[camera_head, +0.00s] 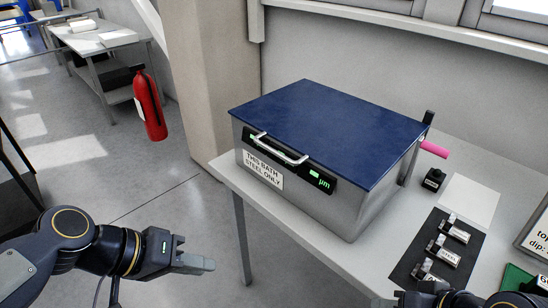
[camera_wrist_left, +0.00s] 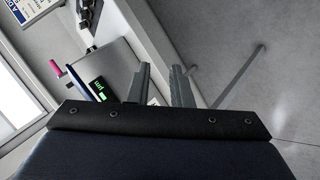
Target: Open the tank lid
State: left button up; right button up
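The tank (camera_head: 352,214) is a grey metal box on a light table, labelled "THIS BATH STEEL ONLY" and with a green-lit display. Its flat blue lid (camera_head: 330,128) lies shut on top. A pale bar handle (camera_head: 278,149) runs along the lid's front edge. My left gripper (camera_head: 212,265) is in front of the table, low and to the left of the tank, touching nothing. In the left wrist view its two fingers (camera_wrist_left: 161,85) are apart and empty, with the tank (camera_wrist_left: 119,72) beyond them. Only a dark part of my right arm shows at the bottom right; its fingers are not clear.
A black mat (camera_head: 408,268) with several small labelled blocks lies right of the tank. A pink rod (camera_head: 434,149) sticks out by the tank's right back corner. A red extinguisher (camera_head: 149,105) is at the left. The floor between is clear.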

pick_arm(q)
jog(key=w+d+g+h+b, duration=0.1)
jog(key=w+d+h+b, duration=0.1)
jog(key=w+d+h, duration=0.3)
jog(key=w+d+h+b, duration=0.2)
jog(key=w, duration=0.5)
jog(key=n+t+h+b, duration=0.2)
jog(key=t+h+b, duration=0.1)
jog(key=t+h, duration=0.25)
send_near(274, 150)
jog(key=w+d, duration=0.1)
jog(key=d, duration=0.1)
jog(key=p+x, duration=0.1)
jog(key=x, duration=0.7)
jog(key=shift+s+a+r+p, duration=0.1)
jog(key=shift+p, duration=0.25)
grip_shut()
